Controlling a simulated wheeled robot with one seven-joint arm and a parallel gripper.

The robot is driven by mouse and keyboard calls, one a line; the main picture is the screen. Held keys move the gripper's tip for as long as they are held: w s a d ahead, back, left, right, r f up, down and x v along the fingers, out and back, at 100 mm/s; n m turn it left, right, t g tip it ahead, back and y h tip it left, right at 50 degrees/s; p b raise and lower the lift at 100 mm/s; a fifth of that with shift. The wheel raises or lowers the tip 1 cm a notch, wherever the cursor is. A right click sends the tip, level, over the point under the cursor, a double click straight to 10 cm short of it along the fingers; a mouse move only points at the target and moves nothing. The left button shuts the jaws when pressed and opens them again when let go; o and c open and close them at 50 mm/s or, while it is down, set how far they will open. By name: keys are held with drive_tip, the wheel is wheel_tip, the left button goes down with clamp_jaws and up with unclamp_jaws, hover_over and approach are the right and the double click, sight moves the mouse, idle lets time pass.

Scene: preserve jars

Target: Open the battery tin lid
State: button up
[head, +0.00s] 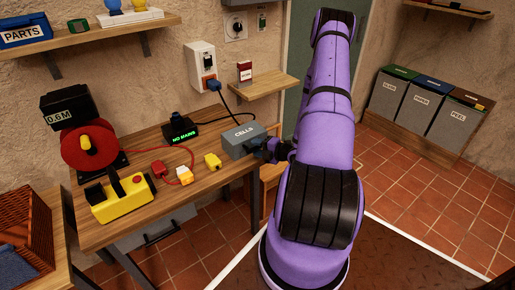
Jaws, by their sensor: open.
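The battery tin is a grey box labelled "CELLS" (241,138), near the right end of the wooden workbench. Its lid appears closed, and its right end is partly hidden by my gripper. My purple arm reaches in from the right. My dark gripper (268,148) is open at the tin's right front side. I cannot tell whether the fingers touch the lid or the tin.
A yellow device (122,198), a red reel (90,147), small red and yellow connectors (184,176) and a black "NO MAINS" display (181,129) share the workbench (205,197). A small shelf (260,86) hangs behind the tin. Labelled bins (430,105) stand at right.

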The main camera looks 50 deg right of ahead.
drive_tip(key=shift+w, duration=0.1)
clamp_jaws()
